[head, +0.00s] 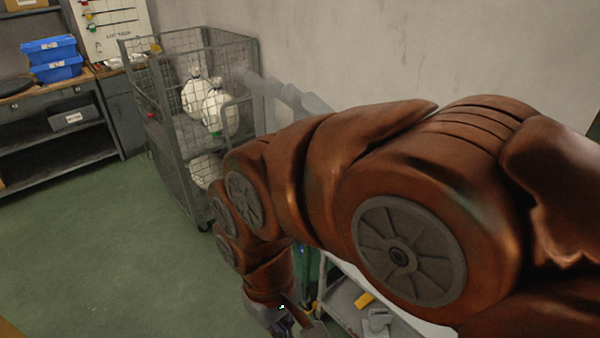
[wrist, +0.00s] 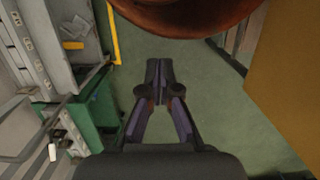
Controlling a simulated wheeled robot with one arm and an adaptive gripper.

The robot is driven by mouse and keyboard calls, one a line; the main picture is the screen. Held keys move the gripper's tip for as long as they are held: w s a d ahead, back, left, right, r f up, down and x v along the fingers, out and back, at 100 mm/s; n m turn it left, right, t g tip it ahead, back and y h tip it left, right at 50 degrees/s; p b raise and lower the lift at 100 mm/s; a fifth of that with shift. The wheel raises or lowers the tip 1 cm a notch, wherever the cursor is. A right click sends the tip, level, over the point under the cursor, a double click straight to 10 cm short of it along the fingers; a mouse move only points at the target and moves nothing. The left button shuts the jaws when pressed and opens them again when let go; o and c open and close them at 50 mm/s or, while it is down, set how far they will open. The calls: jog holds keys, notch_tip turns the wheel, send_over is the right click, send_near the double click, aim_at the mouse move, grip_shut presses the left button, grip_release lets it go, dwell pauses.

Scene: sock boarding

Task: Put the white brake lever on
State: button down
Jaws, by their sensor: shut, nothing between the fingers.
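My gripper (wrist: 159,72) points at the green floor in the wrist view, its two fingertips together and nothing between them. In the head view only part of my gripper (head: 290,322) shows at the bottom edge, below my arm. A small white upright piece (wrist: 52,152) stands at the lower left of the wrist view, beside grey bars and apart from my gripper. It may be the white brake lever; it is too small to tell, and its position cannot be read. My arm hides much of the middle of the head view.
A grey trolley (head: 345,300) with a yellow item (head: 363,298) stands right of my gripper in the head view. A green box-like body (wrist: 100,110) is left of the fingers. A wire cage cart (head: 180,130) holds white sacks. Green floor (head: 100,230) is clear at left.

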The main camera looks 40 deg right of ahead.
jog(key=w+d+r+m+t+b, duration=0.15)
jog(key=w+d+m, duration=0.35)
jog(key=w, duration=0.7)
jog(key=w+d+m+t, duration=0.3)
jog(key=w+d, duration=0.4)
jog(key=w, duration=0.6)
jog(key=w+d+f+m+t+h, duration=0.1)
jog(key=w+d+m, duration=0.1)
jog(key=d, duration=0.7)
jog(key=w+d+f+m+t, duration=0.1)
jog(key=d+m, duration=0.4)
jog(key=d, duration=0.5)
jog(key=w+d+f+m+t+h+b, duration=0.1)
jog(key=w+d+m, duration=0.2)
jog(key=d, duration=0.7)
jog(key=shift+w+m+h, duration=0.3)
jog(key=shift+w+m, duration=0.1)
jog(key=shift+m, duration=0.1)
jog(key=shift+f, duration=0.15)
jog(key=shift+p+x, duration=2.25)
jog(key=shift+x, duration=4.75)
jog(key=shift+w, duration=0.15)
